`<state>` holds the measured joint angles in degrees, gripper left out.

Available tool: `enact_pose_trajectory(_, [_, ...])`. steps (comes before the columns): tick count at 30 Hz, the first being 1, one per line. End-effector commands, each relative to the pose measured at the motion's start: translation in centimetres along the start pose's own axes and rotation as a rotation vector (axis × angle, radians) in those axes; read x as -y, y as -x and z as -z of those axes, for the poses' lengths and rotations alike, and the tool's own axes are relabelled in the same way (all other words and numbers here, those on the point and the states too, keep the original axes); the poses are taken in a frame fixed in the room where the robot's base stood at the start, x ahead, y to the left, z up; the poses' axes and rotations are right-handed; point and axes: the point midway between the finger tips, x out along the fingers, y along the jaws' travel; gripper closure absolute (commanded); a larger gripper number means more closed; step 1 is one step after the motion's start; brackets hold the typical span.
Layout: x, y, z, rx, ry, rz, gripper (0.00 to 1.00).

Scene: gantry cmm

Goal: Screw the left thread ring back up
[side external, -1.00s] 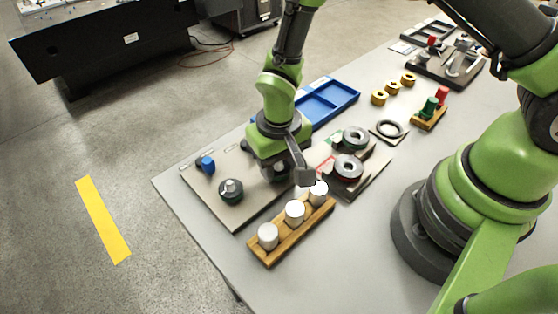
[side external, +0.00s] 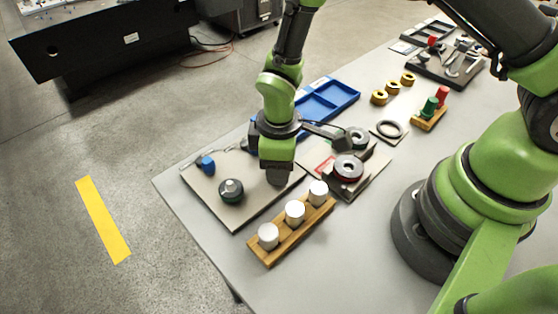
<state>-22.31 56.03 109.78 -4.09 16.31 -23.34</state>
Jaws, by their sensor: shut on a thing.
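My gripper (side external: 279,178) points down over the right part of the beige board (side external: 222,212), low at its surface. It is shut on a thread ring, which my gripper's fingers and body hide in this view. A second dark green round piece with a grey metal top (side external: 231,190) stands free at the board's front left, apart from my gripper. The thread under the held ring and how far the ring is up it cannot be seen.
A wooden rack (side external: 262,252) with white cylinders stands close in front of the board. A blue clamp-like piece (side external: 206,165) sits at the board's left. Grey gauge rings (side external: 348,168) stand to the right, and a blue tray (side external: 330,101) lies behind.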

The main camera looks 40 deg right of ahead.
Motion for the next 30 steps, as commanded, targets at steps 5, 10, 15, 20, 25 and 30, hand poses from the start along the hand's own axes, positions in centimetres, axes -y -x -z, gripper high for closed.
enact_pose_trajectory(5, [0.05,-0.12,-0.13,0.005,0.145,0.002,0.80])
enact_pose_trajectory(10, [0.04,-0.13,-0.14,0.005,0.255,0.002,0.80])
enact_pose_trajectory(15, [0.04,-0.13,-0.16,0.005,0.332,0.003,0.80])
enact_pose_trajectory(20, [0.03,-0.14,-0.17,0.006,0.372,0.003,0.80])
enact_pose_trajectory(25, [0.02,-0.14,-0.19,0.006,0.390,0.003,0.80])
enact_pose_trajectory(30, [0.01,-0.13,-0.19,0.006,0.392,0.003,0.80])
